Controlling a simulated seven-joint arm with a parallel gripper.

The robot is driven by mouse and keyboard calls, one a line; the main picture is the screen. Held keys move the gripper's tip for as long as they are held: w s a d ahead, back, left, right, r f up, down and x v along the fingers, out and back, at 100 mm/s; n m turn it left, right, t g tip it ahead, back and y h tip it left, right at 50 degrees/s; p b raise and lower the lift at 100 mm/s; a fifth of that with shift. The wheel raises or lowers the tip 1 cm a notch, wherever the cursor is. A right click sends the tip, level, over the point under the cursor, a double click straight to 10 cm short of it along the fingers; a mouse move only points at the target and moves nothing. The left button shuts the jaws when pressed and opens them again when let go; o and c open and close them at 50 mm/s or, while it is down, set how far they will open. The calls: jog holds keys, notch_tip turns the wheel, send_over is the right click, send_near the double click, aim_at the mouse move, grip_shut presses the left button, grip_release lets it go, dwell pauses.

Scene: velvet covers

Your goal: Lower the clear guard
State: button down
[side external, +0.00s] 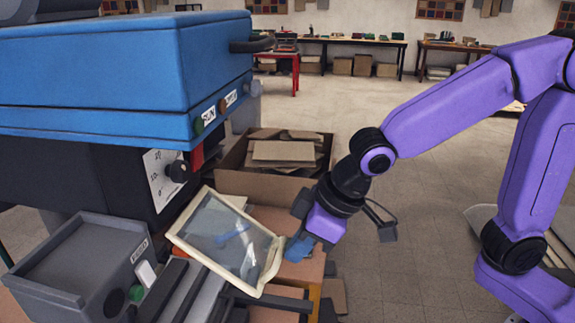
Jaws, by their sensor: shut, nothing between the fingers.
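The clear guard (222,240) is a see-through panel in a cream frame, in the middle of the side external view. It stands tilted, its upper left edge raised above the machine's front and its lower right edge with a cream lip (272,262) towards my arm. My gripper (297,248) is just right of that lip, with blue fingertips pointing down and left. It is shut and empty. I cannot tell whether the fingertips touch the frame. A blue shape shows through or on the panel.
A machine with a blue top (120,75) and dial stands behind and left of the guard. A grey control box (85,265) is at its left. A cardboard box (275,165) of offcuts stands behind. Open floor lies to the right.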

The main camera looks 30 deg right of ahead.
jog(key=x, duration=0.6)
jog(key=shift+f, duration=0.2)
dwell(1.1)
jog(key=s+d+r+h, duration=0.1)
jog(key=s+d+r, duration=0.1)
jog(key=r, duration=0.8)
jog(key=s+d+r, duration=0.2)
jog(key=s+r, duration=0.1)
jog(key=r, duration=0.8)
jog(key=shift+g, duration=0.3)
jog(key=x, duration=1.4)
jog(key=shift+w+d, duration=0.15)
jog(key=shift+d, duration=0.05)
jog(key=shift+f, duration=0.1)
